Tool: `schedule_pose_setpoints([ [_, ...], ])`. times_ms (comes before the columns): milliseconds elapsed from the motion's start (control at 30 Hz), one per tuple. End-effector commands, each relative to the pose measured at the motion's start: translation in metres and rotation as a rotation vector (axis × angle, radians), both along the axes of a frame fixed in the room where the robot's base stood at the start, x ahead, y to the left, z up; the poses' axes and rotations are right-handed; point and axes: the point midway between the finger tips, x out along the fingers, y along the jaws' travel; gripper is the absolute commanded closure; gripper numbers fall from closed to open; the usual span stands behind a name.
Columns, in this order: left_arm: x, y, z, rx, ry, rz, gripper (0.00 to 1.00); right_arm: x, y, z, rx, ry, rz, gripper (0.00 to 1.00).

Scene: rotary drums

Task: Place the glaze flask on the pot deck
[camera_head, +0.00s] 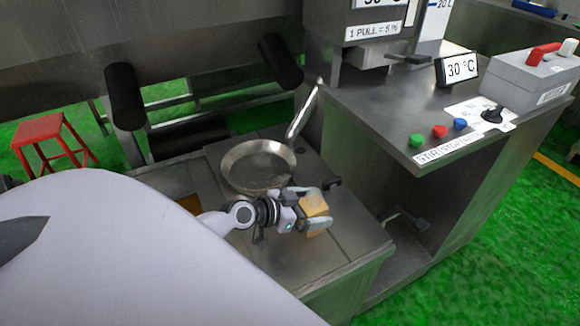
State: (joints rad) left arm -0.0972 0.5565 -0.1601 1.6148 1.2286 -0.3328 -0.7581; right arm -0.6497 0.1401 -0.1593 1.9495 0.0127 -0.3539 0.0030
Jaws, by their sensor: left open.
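My left gripper (307,211) reaches in from the left, low over the steel deck (338,255), which looks like the pot deck. Its jaws are open around or right beside a small amber, block-like thing (316,205), which may be the glaze flask. The fingers partly hide it, and I cannot tell whether they touch it or whether it rests on the deck. My right gripper is not in view.
A steel pan (257,167) with its handle raised stands on the deck just behind my left gripper. A control counter (390,130) with coloured buttons is at the right. A large drum (170,40) is behind. A red stool (48,140) stands far left.

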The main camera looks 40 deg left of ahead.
Motion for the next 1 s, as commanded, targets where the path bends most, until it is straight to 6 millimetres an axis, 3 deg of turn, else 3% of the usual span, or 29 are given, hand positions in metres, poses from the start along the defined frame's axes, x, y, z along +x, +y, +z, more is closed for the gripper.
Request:
schedule_pose_setpoints([
  [600,-0.077,0.03,0.032,0.002,0.004,-0.004,0.02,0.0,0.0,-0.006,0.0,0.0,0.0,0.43],
  [1000,-0.097,0.039,0.043,0.001,0.001,-0.002,0.02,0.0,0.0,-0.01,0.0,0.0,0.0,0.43],
])
